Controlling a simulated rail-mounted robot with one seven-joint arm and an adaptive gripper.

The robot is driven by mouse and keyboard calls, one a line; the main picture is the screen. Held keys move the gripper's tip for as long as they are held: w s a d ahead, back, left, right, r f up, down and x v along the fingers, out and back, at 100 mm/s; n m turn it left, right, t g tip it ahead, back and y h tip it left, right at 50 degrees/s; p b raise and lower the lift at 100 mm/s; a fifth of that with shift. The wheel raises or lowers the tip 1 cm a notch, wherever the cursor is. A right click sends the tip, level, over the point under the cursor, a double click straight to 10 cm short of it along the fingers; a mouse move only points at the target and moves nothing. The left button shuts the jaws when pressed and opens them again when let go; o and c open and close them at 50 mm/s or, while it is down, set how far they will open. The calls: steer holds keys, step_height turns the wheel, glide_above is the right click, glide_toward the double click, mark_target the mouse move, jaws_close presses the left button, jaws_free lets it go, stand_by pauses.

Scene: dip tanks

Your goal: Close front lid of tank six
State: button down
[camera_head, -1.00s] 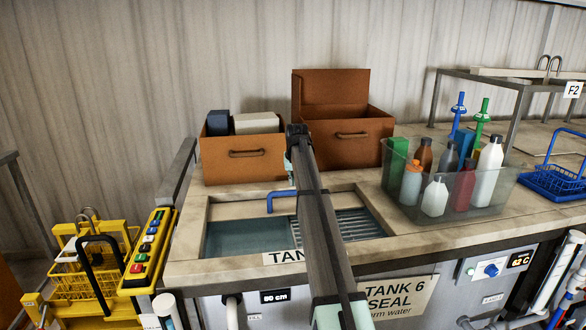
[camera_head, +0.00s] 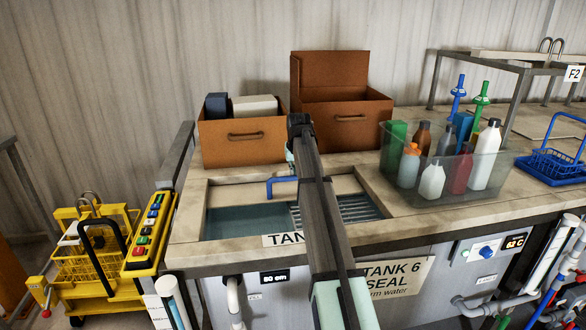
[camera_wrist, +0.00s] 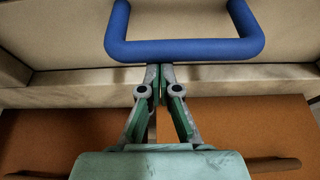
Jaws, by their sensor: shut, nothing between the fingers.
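Tank six, marked by its "TANK 6 SEAL" sign (camera_head: 393,276), has a rectangular opening in its counter top. Its front part is uncovered, showing teal water (camera_head: 240,222) and a ribbed grating (camera_head: 345,208). A tan lid panel with a blue handle (camera_head: 284,181) lies at the back of the opening. In the wrist view the blue handle (camera_wrist: 185,49) crosses the top. My gripper (camera_wrist: 160,70) is shut and empty, its fingertips at the box-side edge of the handle bar; I cannot tell whether they touch it. In the head view my arm hides the fingers and part of the lid.
Two brown boxes (camera_head: 245,148) (camera_head: 350,126) stand close behind the opening. A clear tub of bottles (camera_head: 432,180) stands to the right. A blue basket (camera_head: 552,164) is farther right. A yellow hoist with a button panel (camera_head: 150,230) stands left of the tank.

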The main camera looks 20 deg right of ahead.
steer(key=s+a+p, duration=0.1)
steer(key=s+a, duration=0.1)
steer(key=s, duration=0.9)
steer(key=s+a+p, duration=0.1)
steer(key=s+a, duration=0.2)
steer(key=s, duration=0.8)
steer(key=shift+s+a, duration=0.25)
steer(key=shift+s, duration=0.1)
steer(key=shift+f, duration=0.1)
